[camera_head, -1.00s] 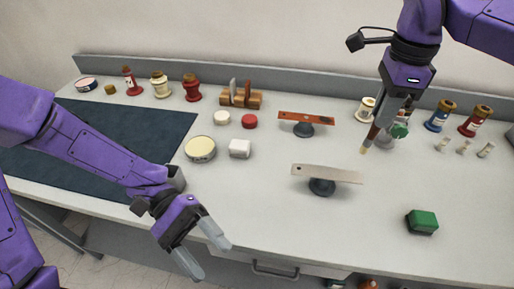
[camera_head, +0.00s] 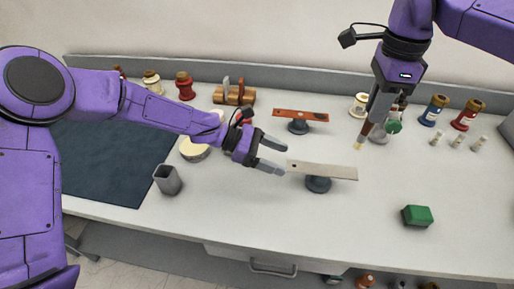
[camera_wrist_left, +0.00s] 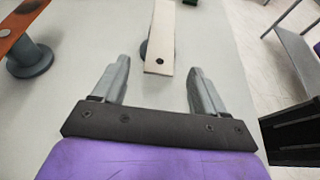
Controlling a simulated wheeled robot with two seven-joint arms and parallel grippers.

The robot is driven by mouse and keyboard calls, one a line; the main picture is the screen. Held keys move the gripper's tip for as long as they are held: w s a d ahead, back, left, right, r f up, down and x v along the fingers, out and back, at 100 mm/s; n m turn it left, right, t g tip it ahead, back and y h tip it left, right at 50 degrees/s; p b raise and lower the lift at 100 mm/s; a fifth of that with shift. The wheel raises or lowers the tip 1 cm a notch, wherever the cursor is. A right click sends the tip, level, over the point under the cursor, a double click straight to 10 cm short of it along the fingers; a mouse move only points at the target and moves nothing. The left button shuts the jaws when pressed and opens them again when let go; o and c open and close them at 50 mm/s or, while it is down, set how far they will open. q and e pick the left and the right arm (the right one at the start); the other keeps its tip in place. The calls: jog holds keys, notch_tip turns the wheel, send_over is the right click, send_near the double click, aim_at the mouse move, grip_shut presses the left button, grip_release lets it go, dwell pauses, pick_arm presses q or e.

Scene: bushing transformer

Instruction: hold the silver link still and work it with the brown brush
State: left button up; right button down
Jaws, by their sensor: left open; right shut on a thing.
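The silver link (camera_head: 325,171) is a flat pale bar with a small hole near its left end. It lies on a dark round stand (camera_head: 318,184) in the middle of the table. My left gripper (camera_head: 277,157) is open and empty just left of the link's holed end. In the left wrist view the link (camera_wrist_left: 161,40) points toward the gap between the open fingers (camera_wrist_left: 158,82), apart from both. My right gripper (camera_head: 373,112) is shut on the brown brush (camera_head: 366,130), bristles down, above the table right of the link and farther back.
An orange-brown bar (camera_head: 301,115) rests on another stand behind the link. A green block (camera_head: 416,215) lies to the right. A grey cup (camera_head: 168,180) stands by the dark mat (camera_head: 110,160). Bottles line the back. The front table is clear.

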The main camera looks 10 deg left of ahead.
aim_at(300, 166)
pick_arm(q)
jog(key=x, duration=0.5)
jog(key=shift+d, duration=0.25)
grip_shut()
dwell(0.4)
